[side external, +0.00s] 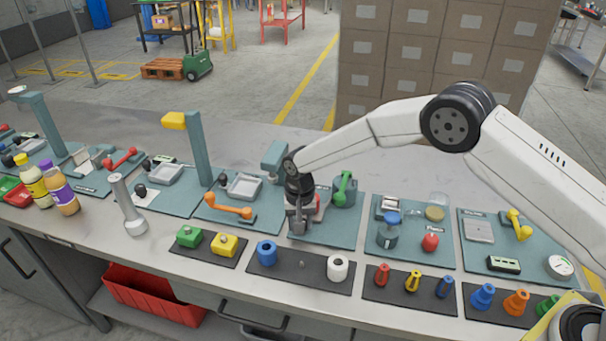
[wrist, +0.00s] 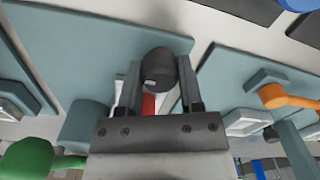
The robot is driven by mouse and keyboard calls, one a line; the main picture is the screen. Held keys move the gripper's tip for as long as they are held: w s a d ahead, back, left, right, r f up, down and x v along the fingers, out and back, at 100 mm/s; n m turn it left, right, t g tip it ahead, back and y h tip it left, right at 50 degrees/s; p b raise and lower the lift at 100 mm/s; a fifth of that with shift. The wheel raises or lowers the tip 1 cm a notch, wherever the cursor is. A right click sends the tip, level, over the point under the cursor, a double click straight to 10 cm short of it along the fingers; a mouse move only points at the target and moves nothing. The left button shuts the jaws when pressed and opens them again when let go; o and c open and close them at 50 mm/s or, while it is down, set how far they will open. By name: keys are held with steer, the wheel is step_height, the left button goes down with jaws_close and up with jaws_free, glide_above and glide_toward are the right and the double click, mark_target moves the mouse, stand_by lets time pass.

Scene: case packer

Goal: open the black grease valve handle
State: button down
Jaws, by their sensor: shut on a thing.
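My gripper (side external: 300,224) is low over a teal plate (side external: 340,232) in the middle of the bench. In the wrist view my gripper (wrist: 158,82) has one finger on each side of a black rounded handle (wrist: 158,63) and is shut on it. A small red part (wrist: 148,104) shows just behind the handle, between the fingers. In the side view my gripper hides the black handle, and a bit of red (side external: 318,203) shows beside the fingers. How far the handle is turned cannot be told.
A green handle (side external: 343,187) stands close to the right of my gripper. An orange handle (side external: 229,207) lies on the plate to the left, below a teal post (side external: 199,150). Blue (side external: 266,252) and white (side external: 338,267) spools stand on a dark mat in front.

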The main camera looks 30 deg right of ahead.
stand_by(0.3)
steer(key=c, duration=0.5)
jaws_free()
steer(key=shift+c, duration=0.2)
steer(key=shift+r, duration=3.9)
